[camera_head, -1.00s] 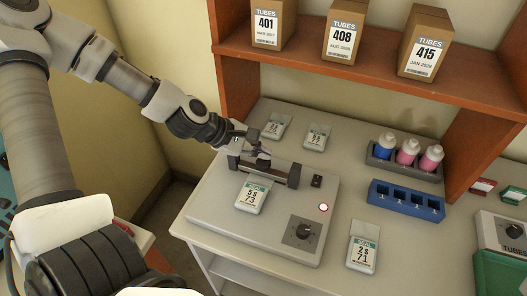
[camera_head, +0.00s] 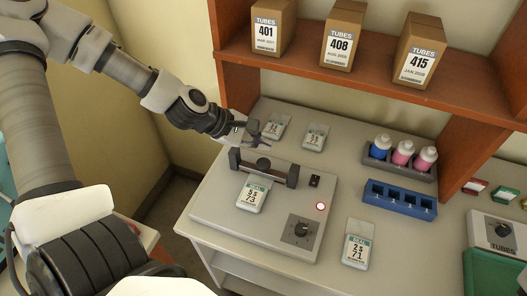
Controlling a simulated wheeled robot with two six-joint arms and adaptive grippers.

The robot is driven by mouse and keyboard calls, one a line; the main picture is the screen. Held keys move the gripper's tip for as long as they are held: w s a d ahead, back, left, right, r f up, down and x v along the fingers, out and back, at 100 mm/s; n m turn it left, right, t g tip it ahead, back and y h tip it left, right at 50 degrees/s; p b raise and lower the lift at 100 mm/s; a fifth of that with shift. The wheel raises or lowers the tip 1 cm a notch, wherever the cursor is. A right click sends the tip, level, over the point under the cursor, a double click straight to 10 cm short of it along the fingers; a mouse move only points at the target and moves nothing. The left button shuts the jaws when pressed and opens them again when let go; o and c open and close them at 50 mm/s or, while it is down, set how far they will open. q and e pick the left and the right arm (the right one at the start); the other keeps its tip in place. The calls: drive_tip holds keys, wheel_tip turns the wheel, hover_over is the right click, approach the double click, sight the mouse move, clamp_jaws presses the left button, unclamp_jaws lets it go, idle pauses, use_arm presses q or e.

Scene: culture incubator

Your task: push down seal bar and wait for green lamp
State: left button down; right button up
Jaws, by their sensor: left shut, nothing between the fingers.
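The sealer (camera_head: 215,216) is a flat grey machine on the bench, with a dark seal bar (camera_head: 277,173) across its back part. A pouch marked 5 S 73 (camera_head: 252,194) lies on the sealer with its top edge at the bar. The round lamp (camera_head: 320,206) on the sealer looks white with a red rim, not green. My left gripper (camera_head: 264,137) is shut and empty, just behind and above the bar, and appears apart from it. My right gripper is not in view.
Two pouches (camera_head: 315,137) lie behind the sealer, and another pouch (camera_head: 357,249) lies to its right. A blue rack (camera_head: 399,204) and a grey rack (camera_head: 420,173) with bottles stand at the right. A wooden shelf (camera_head: 350,84) with boxes overhangs the back.

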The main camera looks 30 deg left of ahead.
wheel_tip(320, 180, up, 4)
drive_tip(key=p, duration=0.3)
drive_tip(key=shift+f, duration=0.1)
idle(0.6)
